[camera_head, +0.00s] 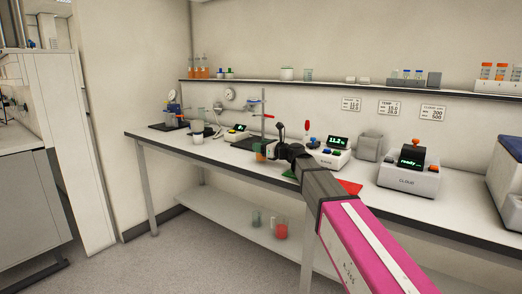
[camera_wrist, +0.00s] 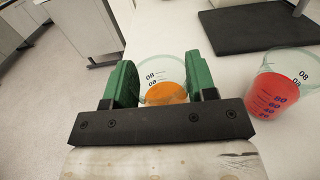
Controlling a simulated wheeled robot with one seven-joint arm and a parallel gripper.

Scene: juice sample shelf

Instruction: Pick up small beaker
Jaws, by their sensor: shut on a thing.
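A small clear beaker (camera_wrist: 165,93) with orange liquid and printed marks sits between the green fingers of my gripper (camera_wrist: 161,76) in the wrist view. The fingers are shut on its sides, and the black gripper bar hides its near part. In the head view my gripper (camera_head: 266,151) is over the front of the bench, with the beaker mostly hidden at its fingers. I cannot tell whether the beaker touches the bench.
A beaker with red liquid (camera_wrist: 272,95) stands close on the right in the wrist view. A dark stand base (camera_wrist: 250,28) lies beyond it. The bench (camera_head: 178,140) also bears instruments, including the cloud meter (camera_head: 408,180). More beakers stand on the lower shelf (camera_head: 215,212).

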